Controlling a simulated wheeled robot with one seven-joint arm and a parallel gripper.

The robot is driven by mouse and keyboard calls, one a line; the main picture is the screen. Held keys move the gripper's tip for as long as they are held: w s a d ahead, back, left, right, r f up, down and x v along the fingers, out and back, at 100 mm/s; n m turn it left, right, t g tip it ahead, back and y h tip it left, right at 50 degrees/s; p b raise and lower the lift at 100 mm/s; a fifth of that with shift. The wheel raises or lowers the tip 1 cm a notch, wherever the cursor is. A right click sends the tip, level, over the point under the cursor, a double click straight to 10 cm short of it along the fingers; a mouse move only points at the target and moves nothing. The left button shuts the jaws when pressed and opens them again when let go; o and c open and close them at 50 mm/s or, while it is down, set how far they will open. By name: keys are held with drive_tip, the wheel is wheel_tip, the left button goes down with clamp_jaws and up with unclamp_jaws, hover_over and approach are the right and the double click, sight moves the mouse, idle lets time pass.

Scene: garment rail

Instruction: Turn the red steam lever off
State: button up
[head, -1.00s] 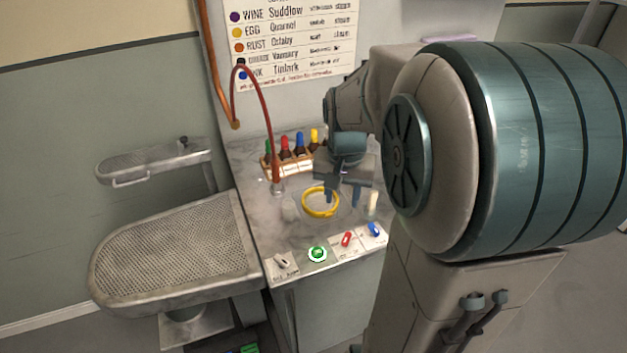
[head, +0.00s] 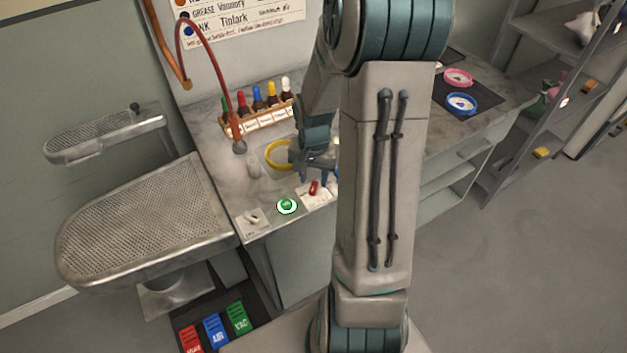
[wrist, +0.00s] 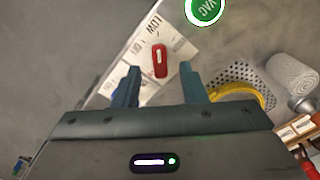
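The red steam lever (head: 314,188) stands on a white plate near the front edge of the grey counter. In the wrist view the red lever (wrist: 159,60) lies ahead of my fingertips, roughly between their lines, on a plate where the word LOW shows. My gripper (wrist: 160,72) is open, with a gap between its two fingers and nothing in it. In the head view my gripper (head: 318,176) is just behind and beside the lever, partly hidden by my arm. I cannot tell whether a finger touches the lever.
A green VAC button (head: 287,205) and a switch plate (head: 252,220) sit left of the lever. A yellow ring (head: 272,153), a bottle rack (head: 258,117) and a red hose (head: 207,38) are behind. Pedals (head: 213,330) are on the floor.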

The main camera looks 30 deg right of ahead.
sight(314, 190)
drive_tip(key=shift+f, duration=1.25)
drive_tip(key=shift+c, duration=0.4)
clamp_jaws()
drive_tip(key=shift+n, duration=0.4)
drive_tip(key=n, duration=0.3)
drive_tip(key=shift+n, duration=2.5)
drive_tip(key=shift+w, duration=0.1)
